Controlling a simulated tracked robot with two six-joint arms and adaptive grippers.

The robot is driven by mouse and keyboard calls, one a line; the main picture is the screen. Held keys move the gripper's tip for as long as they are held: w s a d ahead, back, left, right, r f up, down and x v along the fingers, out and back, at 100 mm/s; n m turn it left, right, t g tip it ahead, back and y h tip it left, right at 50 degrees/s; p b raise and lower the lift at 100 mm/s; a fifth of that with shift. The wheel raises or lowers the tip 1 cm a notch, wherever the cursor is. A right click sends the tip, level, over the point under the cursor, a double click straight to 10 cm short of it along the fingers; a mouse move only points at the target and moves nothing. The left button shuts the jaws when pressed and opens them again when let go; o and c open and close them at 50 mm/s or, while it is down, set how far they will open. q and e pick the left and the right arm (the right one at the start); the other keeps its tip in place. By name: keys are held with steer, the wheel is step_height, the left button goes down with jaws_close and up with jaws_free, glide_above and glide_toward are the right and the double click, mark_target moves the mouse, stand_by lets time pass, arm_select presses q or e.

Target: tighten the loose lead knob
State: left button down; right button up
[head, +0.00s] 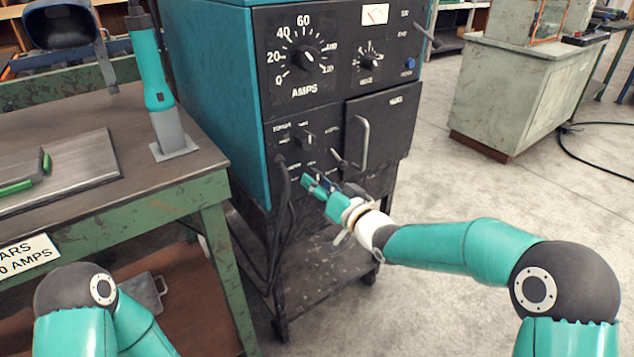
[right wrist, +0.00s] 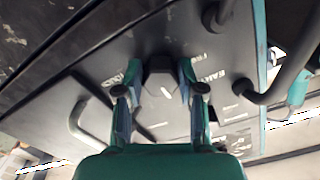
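The lead knob (right wrist: 160,76) is dark with a pale mark on its face, and it shows in the right wrist view at the front panel of the welding machine (head: 292,125). My right gripper (right wrist: 160,72) has one finger on each side of this knob; I cannot tell whether both pads touch it. In the head view my right gripper (head: 318,184) is at the lower front panel and hides most of the knob area. My left arm (head: 88,310) shows at the lower left, with its gripper out of view.
A black cable (head: 282,185) plugs into the panel left of my right gripper and hangs down. A door handle (head: 361,143) sticks out above right of it. A green workbench (head: 190,180) stands at left, with a teal upright piece (head: 151,68).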

steer(key=o, duration=0.3)
steer(key=shift+o, duration=0.2)
steer(key=shift+r, duration=0.1)
steer(key=v, duration=1.2)
steer(key=shift+f, duration=0.2)
